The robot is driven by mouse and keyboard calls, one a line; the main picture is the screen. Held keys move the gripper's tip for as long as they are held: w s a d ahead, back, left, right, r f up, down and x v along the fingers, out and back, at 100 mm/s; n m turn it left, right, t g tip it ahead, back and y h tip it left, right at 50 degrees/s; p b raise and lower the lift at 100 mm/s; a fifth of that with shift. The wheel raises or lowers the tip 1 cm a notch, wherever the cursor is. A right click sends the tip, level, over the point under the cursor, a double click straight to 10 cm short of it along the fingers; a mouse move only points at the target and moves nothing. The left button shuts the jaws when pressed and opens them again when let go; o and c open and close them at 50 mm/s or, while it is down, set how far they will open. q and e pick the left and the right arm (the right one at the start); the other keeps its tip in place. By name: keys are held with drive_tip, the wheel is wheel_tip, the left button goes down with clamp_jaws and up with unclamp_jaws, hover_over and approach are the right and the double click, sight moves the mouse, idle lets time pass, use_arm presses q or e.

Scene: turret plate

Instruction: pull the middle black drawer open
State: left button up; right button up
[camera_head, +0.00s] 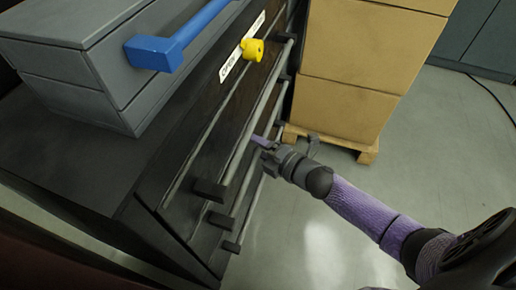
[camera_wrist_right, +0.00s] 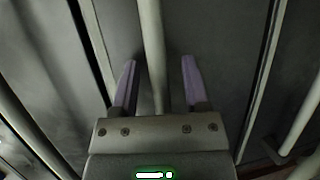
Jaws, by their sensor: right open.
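The black cabinet (camera_head: 150,195) has several drawers with long horizontal bar handles, seen at a slant in the head view. The top bar handle (camera_head: 245,137) hides part of the ones below. The middle drawer's bar (camera_head: 222,218) shows below it. My right gripper (camera_head: 260,141) is at the drawer fronts, near the middle bar; one purple finger shows there. In the right wrist view, my right gripper (camera_wrist_right: 159,72) is open, with a grey bar handle (camera_wrist_right: 152,45) running between its two purple fingers. I see no clear contact. The drawer looks shut. My left gripper is out of view.
A grey case (camera_head: 90,60) with a blue handle (camera_head: 175,45) sits on the cabinet top. A yellow knob (camera_head: 252,49) and a white label are on the upper front. Cardboard boxes (camera_head: 350,65) on a wooden pallet (camera_head: 365,152) stand close behind. The floor (camera_head: 300,235) in front is clear.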

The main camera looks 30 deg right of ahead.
clamp_jaws()
idle(0.6)
idle(0.9)
